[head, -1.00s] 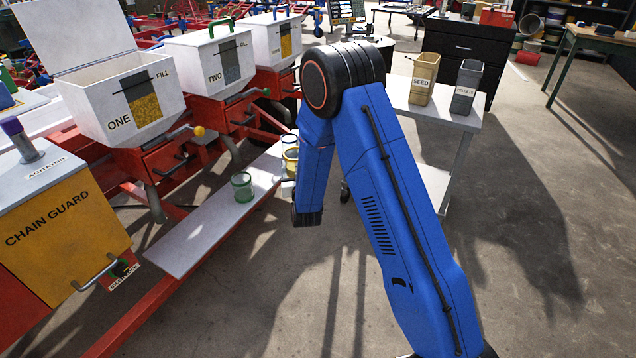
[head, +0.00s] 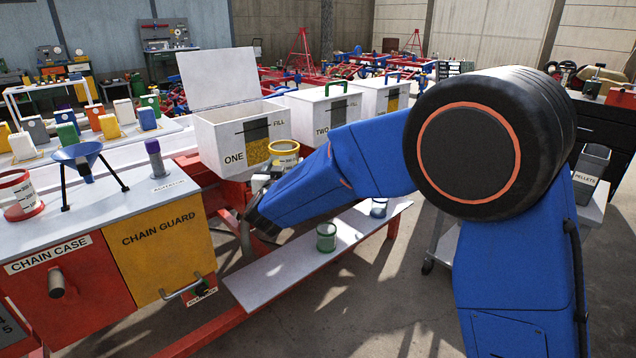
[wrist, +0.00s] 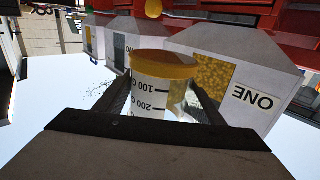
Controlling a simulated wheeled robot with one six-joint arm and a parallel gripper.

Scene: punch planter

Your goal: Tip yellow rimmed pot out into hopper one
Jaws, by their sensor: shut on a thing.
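The yellow rimmed pot (head: 285,160), white with measuring marks, is held in my gripper (head: 270,172). In the head view it looks roughly upright, in front of the right part of hopper one (head: 212,138). Hopper one is a white box with its lid raised and a window showing yellow grain. In the wrist view the pot (wrist: 158,92) sits between the two fingers of my gripper (wrist: 160,88), and hopper one (wrist: 243,100) is behind it at right, with its label upside down. The inside of the pot is hidden.
Hopper two (head: 305,118) stands just right of hopper one, with a third hopper (head: 372,98) beyond. A green pot (head: 326,237) and a dark blue rimmed pot (head: 379,208) stand on the shelf (head: 285,266) below. An agitator handle (head: 155,160) rises at left.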

